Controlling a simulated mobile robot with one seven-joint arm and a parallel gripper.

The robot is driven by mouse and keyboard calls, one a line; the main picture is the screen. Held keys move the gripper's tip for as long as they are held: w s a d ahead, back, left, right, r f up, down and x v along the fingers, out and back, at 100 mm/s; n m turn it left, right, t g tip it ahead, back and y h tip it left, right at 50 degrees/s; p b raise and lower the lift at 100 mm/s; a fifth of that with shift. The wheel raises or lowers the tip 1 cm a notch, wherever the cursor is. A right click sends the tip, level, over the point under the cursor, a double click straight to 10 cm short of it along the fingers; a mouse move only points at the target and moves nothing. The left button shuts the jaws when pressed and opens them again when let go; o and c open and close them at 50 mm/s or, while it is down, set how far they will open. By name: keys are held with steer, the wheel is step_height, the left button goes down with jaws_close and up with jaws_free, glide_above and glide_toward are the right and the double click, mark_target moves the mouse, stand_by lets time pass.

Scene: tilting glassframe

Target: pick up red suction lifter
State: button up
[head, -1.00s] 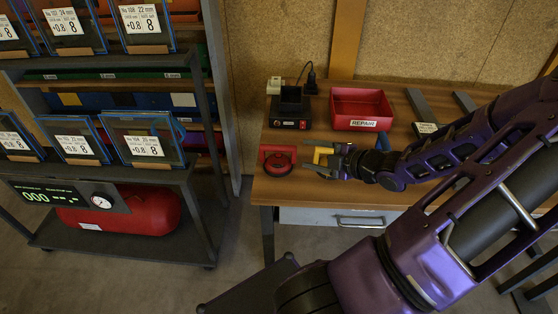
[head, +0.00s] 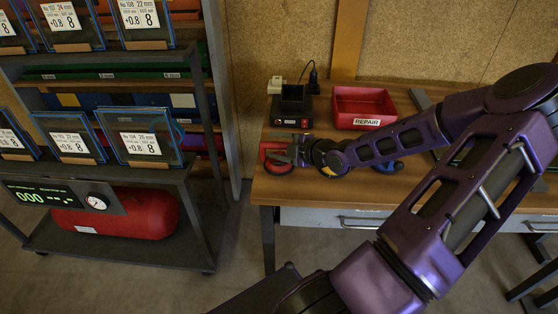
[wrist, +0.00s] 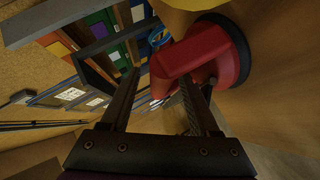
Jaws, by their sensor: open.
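The red suction lifter (head: 272,160) stands at the left front part of the wooden bench, partly hidden by my gripper. In the wrist view its red handle (wrist: 195,52) and round black base (wrist: 238,48) show at the upper right. My gripper (head: 292,152) is right beside it on its right side. In the wrist view my open gripper (wrist: 160,85) has its two dark fingers apart, with the end of the red handle near the right fingertip. I cannot tell whether that finger touches it.
A red REPAIR bin (head: 362,107) and a black device (head: 291,107) stand at the back of the bench (head: 300,192). A small blue thing (head: 398,165) shows beside my arm. A rack with glass panes (head: 150,140) stands at the left.

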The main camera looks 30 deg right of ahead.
jaws_close()
stand_by(0.3)
steer(key=shift+r, duration=0.1)
stand_by(1.0)
